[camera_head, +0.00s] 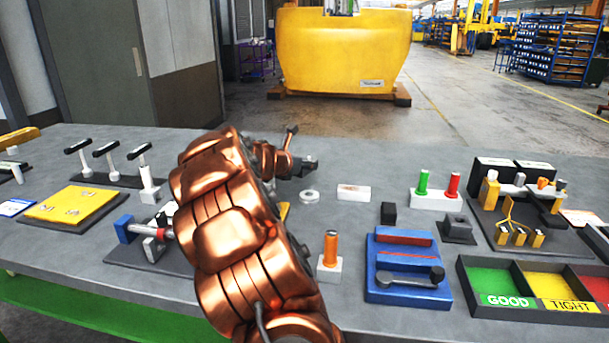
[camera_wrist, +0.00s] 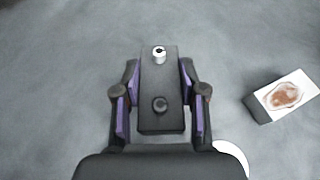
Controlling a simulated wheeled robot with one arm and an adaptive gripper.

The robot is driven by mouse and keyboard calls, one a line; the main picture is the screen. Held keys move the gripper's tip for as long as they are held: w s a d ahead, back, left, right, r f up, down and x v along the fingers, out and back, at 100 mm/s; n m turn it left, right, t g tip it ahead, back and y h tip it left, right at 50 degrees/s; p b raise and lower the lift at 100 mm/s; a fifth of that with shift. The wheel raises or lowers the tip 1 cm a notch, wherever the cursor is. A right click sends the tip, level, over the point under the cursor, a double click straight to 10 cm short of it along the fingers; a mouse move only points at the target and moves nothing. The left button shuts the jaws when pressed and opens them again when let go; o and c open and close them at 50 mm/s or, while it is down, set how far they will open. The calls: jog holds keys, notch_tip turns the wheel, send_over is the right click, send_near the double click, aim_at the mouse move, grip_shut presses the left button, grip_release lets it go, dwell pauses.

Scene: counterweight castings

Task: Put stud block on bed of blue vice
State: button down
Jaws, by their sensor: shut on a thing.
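The stud block is a dark oblong block (camera_wrist: 159,80) with one silver stud and one dark stud on its face. In the wrist view it sits between the two purple-lined fingers of my gripper (camera_wrist: 160,97), which is shut on it. In the head view my gripper (camera_head: 306,167) is beyond my copper arm, over the back part of the bench; the block is hard to make out there. The blue vice (camera_head: 408,290) is at the front right of the bench, with a red strip across it and a dark handle bar in front. My gripper is behind and left of it.
A white block with a brown mark (camera_wrist: 287,97) and a white ring (camera_head: 309,196) lie near my gripper. A dark cube (camera_head: 388,213) stands behind the vice. An orange peg on a white base (camera_head: 330,258) stands left of it, sorting trays (camera_head: 545,285) right.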

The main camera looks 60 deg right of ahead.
aim_at(304, 182)
jog(key=shift+f+b, duration=0.3)
jog(key=shift+f, duration=1.45)
jog(key=shift+f, duration=0.15)
jog(key=c, duration=0.7)
grip_release()
jog(key=shift+o, duration=0.2)
